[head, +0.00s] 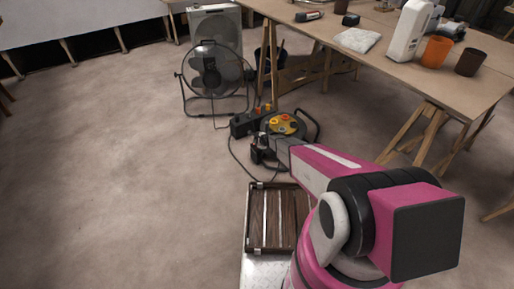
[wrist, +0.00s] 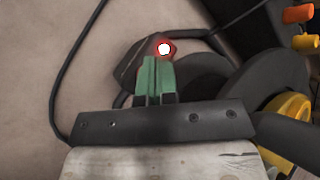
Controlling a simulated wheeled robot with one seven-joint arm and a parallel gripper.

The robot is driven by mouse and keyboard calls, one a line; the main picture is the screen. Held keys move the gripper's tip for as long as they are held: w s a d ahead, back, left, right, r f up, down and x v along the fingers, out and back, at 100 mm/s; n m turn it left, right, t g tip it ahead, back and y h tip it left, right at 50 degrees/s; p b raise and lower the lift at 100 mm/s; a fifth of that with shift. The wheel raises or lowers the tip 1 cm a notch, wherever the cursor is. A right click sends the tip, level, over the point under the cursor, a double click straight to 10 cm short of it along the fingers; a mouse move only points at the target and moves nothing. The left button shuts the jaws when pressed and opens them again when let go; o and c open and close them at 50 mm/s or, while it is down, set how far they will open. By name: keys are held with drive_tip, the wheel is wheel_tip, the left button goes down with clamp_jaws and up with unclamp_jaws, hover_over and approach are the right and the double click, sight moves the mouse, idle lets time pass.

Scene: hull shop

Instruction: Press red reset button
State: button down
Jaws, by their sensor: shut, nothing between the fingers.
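The red reset button (wrist: 165,48) shows in the wrist view as a red ring with a bright white centre, on a dark housing (wrist: 128,62). My gripper (wrist: 157,60) has green fingers, shut together with nothing between them. Their tips lie just below the button in the wrist view and overlap the housing; I cannot tell whether they touch the button. In the head view my gripper (head: 259,155) is low over the floor, beside the cable reel (head: 286,125) with its yellow and orange face. The button cannot be made out in the head view.
A black socket box (head: 245,123) with orange parts stands beside the reel, and cables run over the floor. A fan (head: 210,75) stands behind. A slatted wooden crate (head: 277,215) is in front. The workbench (head: 395,72) on trestles is at right. The left floor is clear.

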drive_tip(key=shift+f, duration=0.1)
drive_tip(key=shift+f, duration=0.3)
drive_tip(key=shift+f, duration=0.45)
idle(1.1)
drive_tip(key=shift+r, duration=0.85)
drive_tip(key=shift+r, duration=0.15)
drive_tip(key=shift+r, duration=2.35)
drive_tip(key=shift+r, duration=0.1)
